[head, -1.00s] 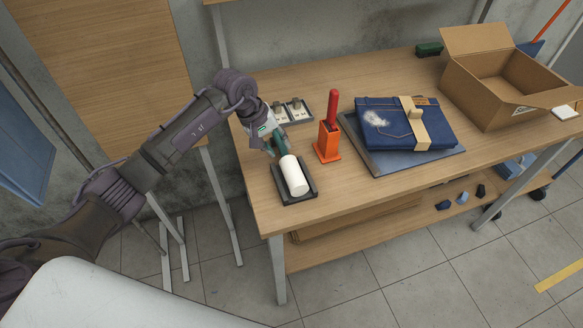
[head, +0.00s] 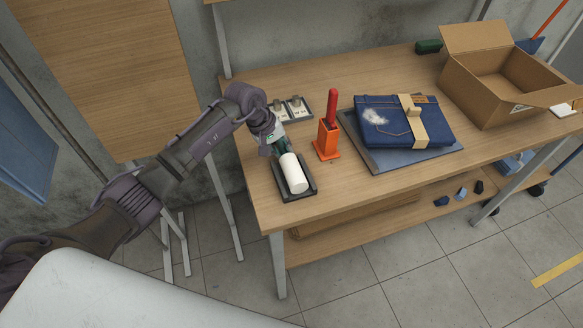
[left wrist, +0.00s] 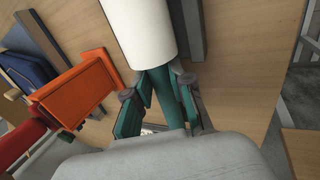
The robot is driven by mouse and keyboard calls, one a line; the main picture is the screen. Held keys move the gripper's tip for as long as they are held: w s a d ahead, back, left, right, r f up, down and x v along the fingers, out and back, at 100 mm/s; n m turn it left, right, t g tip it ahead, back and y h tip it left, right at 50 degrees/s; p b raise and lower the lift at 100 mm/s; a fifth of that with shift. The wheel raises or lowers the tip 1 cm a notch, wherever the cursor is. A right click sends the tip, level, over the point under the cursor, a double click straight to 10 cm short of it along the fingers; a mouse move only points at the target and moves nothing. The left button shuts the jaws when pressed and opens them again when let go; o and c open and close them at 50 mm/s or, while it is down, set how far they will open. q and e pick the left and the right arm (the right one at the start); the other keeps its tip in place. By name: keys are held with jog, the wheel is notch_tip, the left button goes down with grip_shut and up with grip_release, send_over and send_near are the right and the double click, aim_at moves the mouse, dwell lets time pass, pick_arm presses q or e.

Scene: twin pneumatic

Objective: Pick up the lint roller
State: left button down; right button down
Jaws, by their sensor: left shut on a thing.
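The lint roller has a white cylinder (head: 294,173) and a green handle. It lies in a dark shallow tray (head: 286,198) near the left end of the workbench. My left gripper (head: 283,148) is shut on the handle. In the left wrist view the green-padded fingers of my left gripper (left wrist: 160,100) sit on both sides of the handle (left wrist: 165,95), just below the white cylinder (left wrist: 142,30). I cannot tell whether the roller touches the tray floor. My right gripper is not in view.
An orange holder (head: 327,141) with a red-handled tool stands just right of the tray. Folded jeans (head: 385,135) lie on a grey-blue board. An open cardboard box (head: 500,90) stands at the right. A tray with switches (head: 293,110) lies behind.

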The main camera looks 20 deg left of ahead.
aim_at(283, 151)
pick_arm(q)
jog(key=shift+r, duration=0.15)
jog(key=shift+r+b, duration=0.35)
jog(key=shift+r, duration=0.15)
notch_tip(283, 151, up, 3)
jog(key=shift+w+f+b, duration=0.1)
jog(key=shift+b, duration=0.55)
jog(key=s+d+r+b, duration=0.3)
jog(key=d+r, duration=0.4)
jog(key=d, duration=0.4)
jog(key=shift+s, duration=0.65)
